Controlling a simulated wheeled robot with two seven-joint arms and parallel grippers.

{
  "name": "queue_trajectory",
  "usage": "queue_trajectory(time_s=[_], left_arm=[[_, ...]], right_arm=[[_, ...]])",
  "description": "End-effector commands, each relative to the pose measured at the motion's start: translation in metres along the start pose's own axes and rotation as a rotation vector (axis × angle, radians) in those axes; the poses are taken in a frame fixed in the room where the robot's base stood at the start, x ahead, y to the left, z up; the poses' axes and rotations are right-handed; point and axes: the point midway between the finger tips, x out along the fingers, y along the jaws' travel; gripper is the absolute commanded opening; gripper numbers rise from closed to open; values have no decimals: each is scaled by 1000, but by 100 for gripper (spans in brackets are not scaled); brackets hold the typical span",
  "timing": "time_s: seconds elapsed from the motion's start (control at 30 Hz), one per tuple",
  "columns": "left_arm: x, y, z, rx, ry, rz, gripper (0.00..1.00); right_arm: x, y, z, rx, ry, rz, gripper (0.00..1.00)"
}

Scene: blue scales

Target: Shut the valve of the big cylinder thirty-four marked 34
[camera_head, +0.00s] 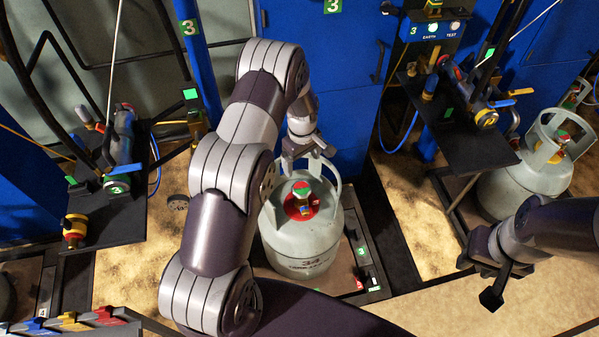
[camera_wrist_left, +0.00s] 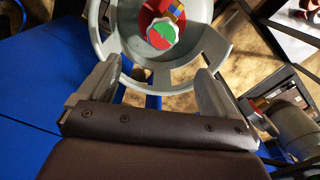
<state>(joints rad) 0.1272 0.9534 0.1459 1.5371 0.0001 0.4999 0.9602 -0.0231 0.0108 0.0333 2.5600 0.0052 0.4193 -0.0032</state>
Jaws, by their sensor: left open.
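The big grey cylinder (camera_head: 300,247) marked 34 stands upright in the middle of the head view. Its valve has a round green-and-red handwheel (camera_head: 302,189) inside the grey collar; the handwheel also shows in the left wrist view (camera_wrist_left: 162,34). My left gripper (camera_head: 309,160) is open and empty above the back of the collar. In the left wrist view its fingers (camera_wrist_left: 160,90) point toward the collar, and the handwheel lies beyond their tips, between their lines. They look apart from the handwheel. My right gripper (camera_head: 480,279) hangs at the right, its fingers apart and empty.
Another grey cylinder (camera_head: 528,180) stands at the right. A black shelf (camera_head: 458,140) with valves and hoses is at the right, and a similar shelf (camera_head: 108,222) at the left. A blue cabinet (camera_head: 345,115) stands behind the cylinder. Coloured-handled items (camera_head: 75,322) lie at the lower left.

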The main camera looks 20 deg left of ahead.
Motion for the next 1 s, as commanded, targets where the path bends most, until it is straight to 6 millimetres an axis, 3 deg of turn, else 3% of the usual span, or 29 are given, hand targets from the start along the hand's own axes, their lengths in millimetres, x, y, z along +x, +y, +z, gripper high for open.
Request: queue_trajectory(time_s=[0.27,0.8,1.0], left_arm=[[6,-1,1,-79,-3,-5,92],[103,-2,2,-76,-4,-6,92],[123,-2,1,-76,-3,-4,92]], right_arm=[[0,0,0,0,0,0,38],[6,0,1,0,0,0,38],[7,0,1,0,0,0,38]])
